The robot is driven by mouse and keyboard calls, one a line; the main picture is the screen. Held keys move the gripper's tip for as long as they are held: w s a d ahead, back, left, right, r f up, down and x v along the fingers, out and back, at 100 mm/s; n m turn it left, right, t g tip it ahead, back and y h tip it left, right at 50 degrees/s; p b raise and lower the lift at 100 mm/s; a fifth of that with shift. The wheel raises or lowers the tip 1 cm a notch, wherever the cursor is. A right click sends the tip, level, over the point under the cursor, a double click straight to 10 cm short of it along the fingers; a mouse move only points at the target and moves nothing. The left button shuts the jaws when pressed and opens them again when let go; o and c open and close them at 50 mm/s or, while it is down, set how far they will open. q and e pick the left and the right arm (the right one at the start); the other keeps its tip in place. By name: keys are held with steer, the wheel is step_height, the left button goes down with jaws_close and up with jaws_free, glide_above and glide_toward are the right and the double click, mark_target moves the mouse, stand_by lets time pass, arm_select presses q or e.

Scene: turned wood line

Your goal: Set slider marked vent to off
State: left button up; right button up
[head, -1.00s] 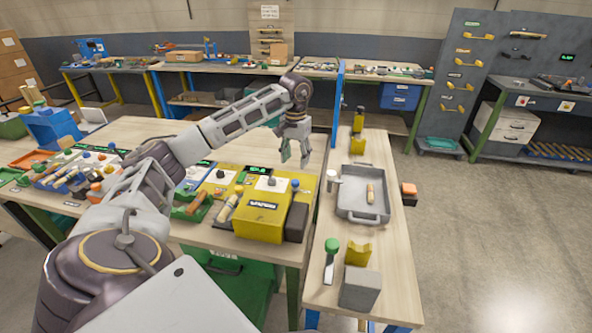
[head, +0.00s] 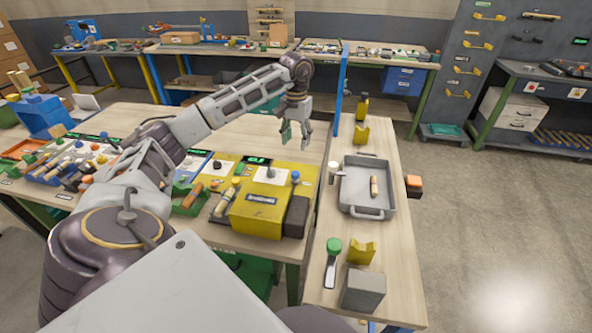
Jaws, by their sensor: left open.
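My left gripper (head: 294,137) hangs fingers down, open and empty, above the back right of the left workbench. A white panel with a dark knob and a lit green display (head: 257,161) lies just left of and below it in the head view. I see no slider that I can tell is marked vent; the small labels are unreadable, and my arm covers part of the bench. My right gripper is not in view.
A yellow box (head: 262,207) with a dark label stands at the bench's front right. A grey tray (head: 385,207) holding a wooden piece sits on the right bench. A grey block (head: 362,290) and a green-topped tool (head: 332,258) are at its front. Floor at right is clear.

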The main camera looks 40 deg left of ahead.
mark_target(296, 172)
arm_select(q)
step_height(296, 172, down, 12)
steer(key=shift+f+p, duration=0.15)
steer(key=shift+p, duration=0.4)
steer(key=shift+f, duration=0.75)
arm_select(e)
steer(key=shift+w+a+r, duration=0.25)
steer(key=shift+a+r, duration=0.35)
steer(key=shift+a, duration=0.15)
arm_select(q)
steer(key=shift+c, duration=0.4)
jaws_close()
